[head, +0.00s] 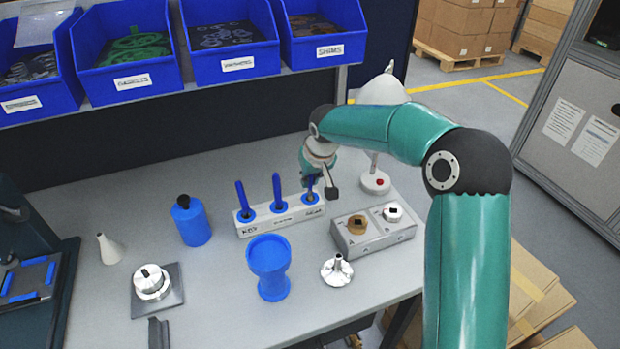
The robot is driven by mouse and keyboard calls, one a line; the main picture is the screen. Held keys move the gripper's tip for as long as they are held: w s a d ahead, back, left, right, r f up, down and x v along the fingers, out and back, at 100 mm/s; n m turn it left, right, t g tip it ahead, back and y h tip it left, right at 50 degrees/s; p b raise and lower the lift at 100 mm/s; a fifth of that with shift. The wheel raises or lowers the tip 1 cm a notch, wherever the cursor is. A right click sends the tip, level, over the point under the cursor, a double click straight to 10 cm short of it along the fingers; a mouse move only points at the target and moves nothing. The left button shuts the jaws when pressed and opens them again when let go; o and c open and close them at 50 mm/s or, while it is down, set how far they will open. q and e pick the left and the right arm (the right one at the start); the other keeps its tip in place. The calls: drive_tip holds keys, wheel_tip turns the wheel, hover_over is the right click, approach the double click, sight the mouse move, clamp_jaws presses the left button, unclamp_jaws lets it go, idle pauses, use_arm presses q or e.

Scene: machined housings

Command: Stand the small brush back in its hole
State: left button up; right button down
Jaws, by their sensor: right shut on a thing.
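The white brush holder block (282,217) stands on the grey bench, with blue-rimmed holes in a row. Two blue brush handles stand upright in it, one at the left hole (241,195) and one at the middle hole (277,188). My right gripper (312,182) is over the right end of the block, shut on the small brush (310,190), whose blue handle is at the right hole. The gripper hides part of the brush, so I cannot tell how deep it sits. My left gripper is not in view.
A blue bottle (191,222), a blue cup (269,268), a metal part (336,269) and a grey fixture box (372,236) surround the block. A round housing on a plate (151,284) and a white cone (109,249) are left. Blue bins (230,64) hang behind.

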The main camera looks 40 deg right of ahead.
drive_tip(key=shift+f+b, duration=0.6)
drive_tip(key=shift+f, duration=0.05)
idle(0.5)
drive_tip(key=c, duration=1.1)
unclamp_jaws()
drive_tip(key=v, duration=1.2)
drive_tip(key=shift+f, duration=0.1)
